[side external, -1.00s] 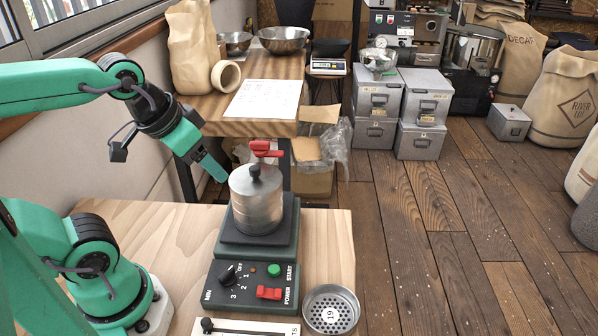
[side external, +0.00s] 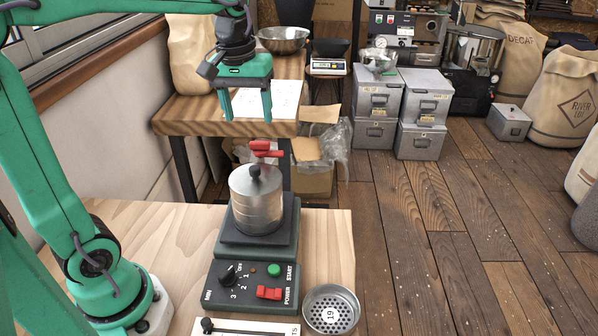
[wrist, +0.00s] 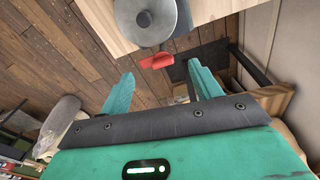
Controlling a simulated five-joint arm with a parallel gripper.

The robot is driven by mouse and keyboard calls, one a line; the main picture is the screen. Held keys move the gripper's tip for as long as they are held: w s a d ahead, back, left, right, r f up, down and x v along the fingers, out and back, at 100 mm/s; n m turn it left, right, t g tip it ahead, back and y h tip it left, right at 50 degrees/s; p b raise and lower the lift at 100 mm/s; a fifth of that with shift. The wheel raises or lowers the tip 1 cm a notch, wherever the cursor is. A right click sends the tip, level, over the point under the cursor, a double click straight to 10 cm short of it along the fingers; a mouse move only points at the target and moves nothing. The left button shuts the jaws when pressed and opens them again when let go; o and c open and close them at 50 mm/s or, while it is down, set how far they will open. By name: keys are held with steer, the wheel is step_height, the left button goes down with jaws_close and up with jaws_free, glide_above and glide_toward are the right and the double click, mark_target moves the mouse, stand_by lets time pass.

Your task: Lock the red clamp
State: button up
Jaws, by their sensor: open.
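The red clamp (side external: 266,150) is a small red lever at the back of the machine (side external: 248,285), behind the silver lidded canister (side external: 256,205). My gripper (side external: 247,117) is open and empty, pointing down, above and slightly behind the clamp and apart from it. In the wrist view, the red clamp (wrist: 156,61) lies just beyond the space between my two fingers, next to the canister (wrist: 145,20). The clamp's pivot and latch are too small to make out.
A wooden table (side external: 185,120) with a paper sheet and bowls stands behind. The light workbench (side external: 150,225) is clear left of the machine. A cardboard box (side external: 312,180) sits on the floor behind.

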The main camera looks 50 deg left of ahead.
mark_target(259, 142)
steer(key=shift+w+a+f+n+g, duration=0.1)
steer(key=shift+w+a+n+g, duration=0.15)
steer(key=shift+w, duration=0.35)
steer(key=shift+w+a+f+n+g, duration=0.15)
steer(key=shift+w+a+n, duration=0.2)
steer(key=shift+w, duration=0.2)
steer(key=shift+w+a+f+n+g, duration=0.1)
steer(key=shift+w+a+n+g, duration=0.15)
steer(key=shift+w, duration=0.35)
steer(key=shift+f, duration=0.1)
steer(key=shift+f, duration=3.8)
steer(key=c, duration=1)
